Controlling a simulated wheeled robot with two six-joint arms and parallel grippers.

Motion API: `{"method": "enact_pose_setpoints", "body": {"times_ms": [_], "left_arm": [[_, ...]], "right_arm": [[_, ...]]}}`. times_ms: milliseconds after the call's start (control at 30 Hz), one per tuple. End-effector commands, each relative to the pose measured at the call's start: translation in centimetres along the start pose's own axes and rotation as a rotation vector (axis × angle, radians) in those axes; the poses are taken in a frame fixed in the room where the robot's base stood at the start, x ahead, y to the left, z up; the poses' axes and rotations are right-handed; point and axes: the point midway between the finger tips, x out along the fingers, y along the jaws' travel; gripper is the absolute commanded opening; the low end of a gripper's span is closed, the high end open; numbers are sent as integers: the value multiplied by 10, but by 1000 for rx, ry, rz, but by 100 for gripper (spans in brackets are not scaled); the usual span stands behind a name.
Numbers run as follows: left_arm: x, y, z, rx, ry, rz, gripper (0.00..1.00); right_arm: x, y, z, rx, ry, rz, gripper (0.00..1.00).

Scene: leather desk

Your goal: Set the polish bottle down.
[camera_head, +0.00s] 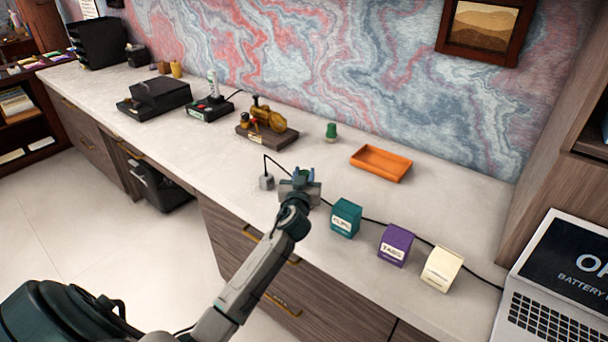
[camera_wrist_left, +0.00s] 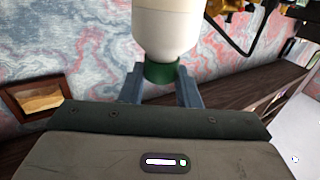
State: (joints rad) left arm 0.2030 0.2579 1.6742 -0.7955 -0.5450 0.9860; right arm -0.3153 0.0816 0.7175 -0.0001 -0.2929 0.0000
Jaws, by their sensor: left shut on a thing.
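My left gripper (camera_head: 303,173) is over the near part of the desk, with its fingers pointing away toward the wall. It is shut on the polish bottle, whose green cap shows between the fingertips. In the left wrist view the white polish bottle (camera_wrist_left: 166,25) has its green cap (camera_wrist_left: 161,72) between the two blue-grey fingers of the gripper (camera_wrist_left: 161,88). That view looks turned upside down. The bottle's body is hidden behind the gripper in the head view. I cannot tell whether its base touches the desk. My right gripper is not in view.
An orange tray (camera_head: 382,163) and a small green object (camera_head: 331,132) stand beyond the gripper. Teal (camera_head: 345,218), purple (camera_head: 396,245) and cream (camera_head: 441,268) boxes stand to its right. A grey block (camera_head: 266,182) with a thin black stem is close on its left. A brass machine (camera_head: 266,124) stands behind.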

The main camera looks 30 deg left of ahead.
Motion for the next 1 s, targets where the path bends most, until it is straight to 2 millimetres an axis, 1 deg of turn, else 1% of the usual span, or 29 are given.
{"method": "enact_pose_setpoints", "body": {"times_ms": [367,400,467,500,867,933,967,1000], "left_arm": [[0,0,3,0,2,0,0],[0,0,4,0,0,0,31],[0,0,3,0,0,0,43],[0,0,3,0,0,0,51],[0,0,2,0,0,0,51],[-6,0,4,-1,0,1,51],[-11,1,4,-2,0,2,51],[-17,0,5,-2,0,2,51]], "right_arm": [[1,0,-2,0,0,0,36],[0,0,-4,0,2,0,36],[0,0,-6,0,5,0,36],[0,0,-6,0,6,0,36],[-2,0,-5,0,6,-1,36],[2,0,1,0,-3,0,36],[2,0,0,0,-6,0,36],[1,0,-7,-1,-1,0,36]]}}
